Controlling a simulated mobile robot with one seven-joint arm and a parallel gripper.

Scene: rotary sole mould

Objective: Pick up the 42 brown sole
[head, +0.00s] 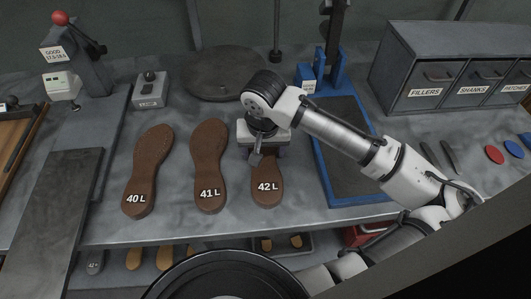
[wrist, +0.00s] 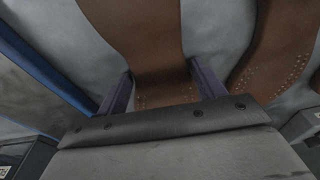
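The brown 42 L sole (head: 268,192) lies on the grey bench, right of the other two soles, with its labelled end towards the front edge. My gripper (head: 258,152) is over its middle and far part and hides that part in the head view.
The 41 L sole (head: 208,165) lies close on the left, then the 40 L sole (head: 148,170). A blue-edged mat (head: 350,170) is on the right. A round dark plate (head: 222,72) lies behind. Labelled drawers (head: 450,80) stand at the back right.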

